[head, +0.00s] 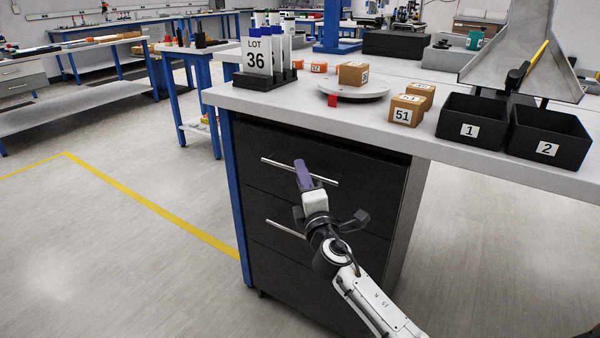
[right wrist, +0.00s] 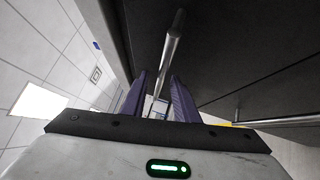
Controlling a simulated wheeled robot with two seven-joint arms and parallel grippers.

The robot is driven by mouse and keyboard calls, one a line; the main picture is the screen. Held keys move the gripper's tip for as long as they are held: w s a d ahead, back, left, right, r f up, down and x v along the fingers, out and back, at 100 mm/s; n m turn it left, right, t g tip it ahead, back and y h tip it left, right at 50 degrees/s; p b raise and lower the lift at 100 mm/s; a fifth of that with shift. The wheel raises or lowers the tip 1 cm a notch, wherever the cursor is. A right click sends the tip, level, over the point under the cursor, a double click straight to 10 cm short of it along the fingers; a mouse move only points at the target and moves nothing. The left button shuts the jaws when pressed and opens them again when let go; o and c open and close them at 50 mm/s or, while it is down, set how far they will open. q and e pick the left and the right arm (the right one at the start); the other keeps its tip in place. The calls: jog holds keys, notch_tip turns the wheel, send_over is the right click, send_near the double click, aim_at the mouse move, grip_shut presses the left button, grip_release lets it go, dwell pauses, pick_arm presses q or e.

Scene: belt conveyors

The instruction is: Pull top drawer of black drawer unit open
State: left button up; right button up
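The black drawer unit (head: 370,205) stands under the grey bench. Its top drawer (head: 275,145) looks closed, with a thin silver bar handle (head: 279,163). A second bar handle (head: 284,228) sits on the drawer below. My right gripper (head: 302,172) is at the top handle and covers its middle in the head view. In the right wrist view, the purple fingers (right wrist: 160,88) stand apart. The top handle bar (right wrist: 171,52) runs down toward the gap between them. I cannot tell if either finger touches the bar. My left gripper is not in view.
The bench top (head: 300,100) overhangs the drawers. It carries a LOT 36 holder (head: 265,82), a round grey plate (head: 353,93), cardboard boxes such as box 51 (head: 406,110), and black bins 1 (head: 470,122) and 2 (head: 549,138). The floor left of the unit is clear.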

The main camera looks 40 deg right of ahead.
jog(key=shift+x, duration=1.15)
grip_shut()
jog(key=shift+a, duration=0.15)
